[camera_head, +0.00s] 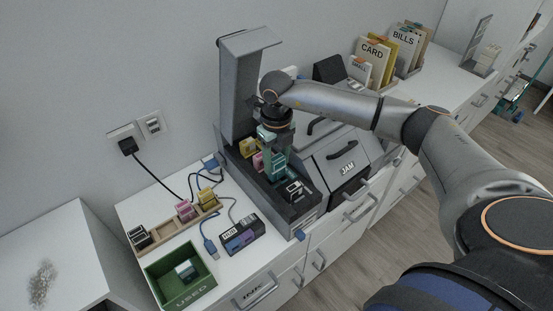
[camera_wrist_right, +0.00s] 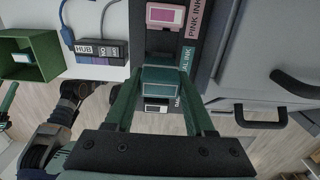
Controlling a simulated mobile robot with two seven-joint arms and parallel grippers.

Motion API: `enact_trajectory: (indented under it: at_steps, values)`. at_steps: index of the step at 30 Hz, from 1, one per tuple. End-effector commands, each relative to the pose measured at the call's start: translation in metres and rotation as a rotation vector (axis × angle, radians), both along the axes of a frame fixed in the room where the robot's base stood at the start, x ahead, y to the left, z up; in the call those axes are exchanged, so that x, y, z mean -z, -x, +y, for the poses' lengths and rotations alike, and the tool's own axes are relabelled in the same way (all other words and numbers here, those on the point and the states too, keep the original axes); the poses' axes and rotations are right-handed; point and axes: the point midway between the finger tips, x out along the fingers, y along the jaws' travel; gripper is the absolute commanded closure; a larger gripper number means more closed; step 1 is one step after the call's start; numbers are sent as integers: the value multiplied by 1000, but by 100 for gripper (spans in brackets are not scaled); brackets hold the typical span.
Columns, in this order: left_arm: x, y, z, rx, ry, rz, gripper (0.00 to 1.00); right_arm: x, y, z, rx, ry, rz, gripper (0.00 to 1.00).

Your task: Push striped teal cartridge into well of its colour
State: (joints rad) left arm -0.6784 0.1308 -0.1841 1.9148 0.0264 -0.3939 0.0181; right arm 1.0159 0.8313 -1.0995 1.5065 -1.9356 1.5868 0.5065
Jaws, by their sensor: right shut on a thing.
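My right gripper (camera_head: 274,172) reaches down over the dark ink station; its green fingers also show in the right wrist view (camera_wrist_right: 163,92). It is shut on a teal cartridge (camera_wrist_right: 163,80), between the pink and black cartridges in the row of wells. A label ending in "AL INK" (camera_wrist_right: 185,62) is beside it. The fingers hide the cartridge in the head view; how deep it sits and its stripes cannot be made out. The station's pink cartridge (camera_wrist_right: 165,16), yellow cartridge (camera_head: 248,147) and black cartridge (camera_head: 294,190) sit in the row.
A tall grey column (camera_head: 240,90) rises behind the wells. Left are a wooden rack (camera_head: 165,229) with several cartridges, a hub (camera_head: 240,236) with blue cables, and a green USED bin (camera_head: 163,287) holding a cartridge (camera_head: 186,269). A grey JAM unit (camera_head: 343,160) stands right.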

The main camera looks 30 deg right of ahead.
Motion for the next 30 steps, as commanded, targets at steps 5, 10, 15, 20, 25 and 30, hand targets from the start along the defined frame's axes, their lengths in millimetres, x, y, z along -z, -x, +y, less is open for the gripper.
enact_trajectory:
  at_steps: [5, 10, 15, 20, 25, 30]
  values:
    - [0, 0, 0, 0, 0, 0, 50, 0, 0, 0, 0, 0, 0, 100]
    - [3, 0, 0, 0, 0, 0, 50, 4, 0, 0, 0, 0, 0, 100]
    - [7, 0, 0, 0, 0, 0, 50, 9, 0, 0, 0, 0, 0, 100]
    - [10, 0, 0, 0, 0, 0, 50, 13, 0, 0, 0, 0, 0, 100]
    - [13, 0, 0, 0, 0, 1, 50, 17, 0, 0, 0, 0, 0, 100]
    - [16, 0, 0, 0, 0, 1, 50, 21, 0, 0, 0, 0, 0, 100]
